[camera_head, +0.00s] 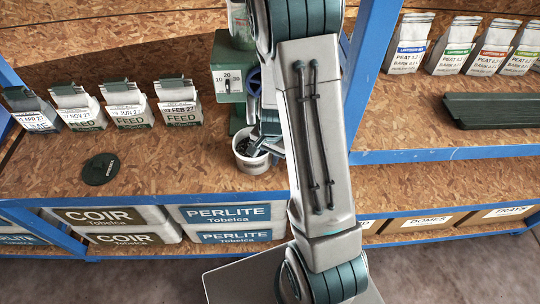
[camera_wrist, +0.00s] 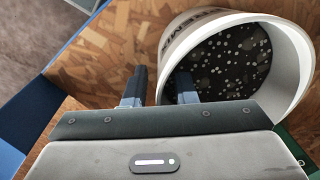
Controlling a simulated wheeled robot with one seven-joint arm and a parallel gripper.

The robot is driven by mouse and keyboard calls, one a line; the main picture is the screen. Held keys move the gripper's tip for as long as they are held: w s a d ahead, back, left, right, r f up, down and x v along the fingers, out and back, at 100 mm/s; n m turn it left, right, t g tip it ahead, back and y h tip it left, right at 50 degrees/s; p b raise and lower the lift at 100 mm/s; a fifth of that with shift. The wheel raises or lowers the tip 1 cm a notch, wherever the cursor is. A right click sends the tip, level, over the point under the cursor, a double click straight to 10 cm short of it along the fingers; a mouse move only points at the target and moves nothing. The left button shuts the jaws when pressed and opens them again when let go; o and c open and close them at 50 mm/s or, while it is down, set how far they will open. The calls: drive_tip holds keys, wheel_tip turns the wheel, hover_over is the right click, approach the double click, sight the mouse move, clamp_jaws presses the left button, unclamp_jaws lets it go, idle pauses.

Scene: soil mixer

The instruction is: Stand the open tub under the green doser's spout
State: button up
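The open tub (camera_head: 250,160), white with dark, white-flecked mix inside, stands at the shelf's front edge, just below the green doser (camera_head: 229,84). My arm hides part of the doser, and I cannot make out the spout clearly. In the wrist view the tub's rim (camera_wrist: 306,62) and its mix (camera_wrist: 236,62) fill the upper right. My gripper (camera_wrist: 160,86) straddles the tub's near wall, one finger outside and one inside. A strip of wood shows between the outer finger and the wall, so it looks open. It is partly hidden in the head view (camera_head: 262,144).
A dark round lid (camera_head: 101,168) lies on the shelf (camera_head: 190,160) to the left. Several feed bags (camera_head: 128,106) stand behind it. A blue post (camera_head: 372,70) is right of my arm. Perlite (camera_head: 228,214) and coir bags (camera_head: 112,216) fill the lower shelf.

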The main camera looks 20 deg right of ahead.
wheel_tip(320, 180, up, 11)
drive_tip(key=p, duration=0.1)
drive_tip(key=s+a+r+n+t, duration=0.1)
drive_tip(key=s+a+r+n, duration=0.1)
drive_tip(key=s+r+n, duration=0.3)
drive_tip(key=s+a+r+n+t, duration=0.1)
drive_tip(key=s+r+n, duration=0.3)
drive_tip(key=s+r, duration=0.5)
drive_tip(key=shift+s+a+n+t, duration=0.3)
drive_tip(key=shift+a+n, duration=0.1)
drive_tip(key=shift+a, duration=0.4)
idle(1.2)
drive_tip(key=shift+o, duration=0.7)
